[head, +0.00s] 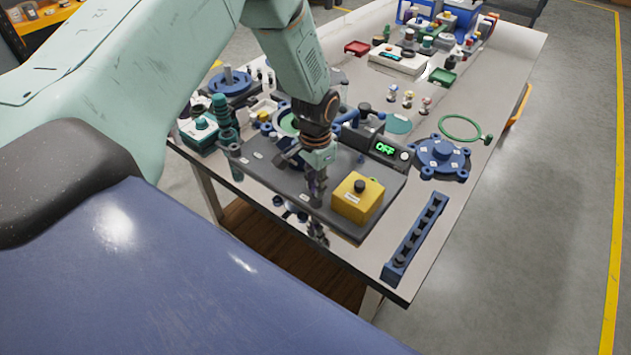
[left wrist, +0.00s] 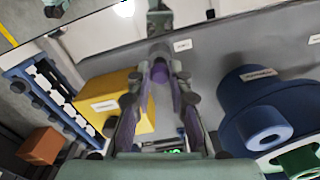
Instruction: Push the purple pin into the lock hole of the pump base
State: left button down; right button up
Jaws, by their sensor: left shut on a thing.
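My left gripper (head: 317,196) points down over the front edge of the dark grey board on the table. In the left wrist view, its two fingers (left wrist: 158,75) are closed together near the tips on the purple pin (left wrist: 158,70). A blue round body, seemingly the pump base (left wrist: 240,92), stands on the board to the right in the left wrist view. In the head view my arm partly covers the blue and green parts behind it. I cannot make out the lock hole. My right gripper is not in view.
A yellow box (head: 358,198) stands close to the right of my left gripper. A blue slotted rack (head: 414,240) lies near the table's right corner. A display reading OFF (head: 385,148) and a blue flanged disc (head: 442,157) are further back. Bare table lies between rack and board.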

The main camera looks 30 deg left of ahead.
pick_arm(q)
jog(key=shift+f+b, duration=0.4)
jog(key=shift+f, duration=0.35)
dwell(0.6)
jog(key=c, duration=1.2)
grip_release()
jog(key=shift+o, duration=0.2)
notch_tip(320, 180, up, 9)
jog(key=p, duration=0.8)
jog(key=shift+r, duration=0.15)
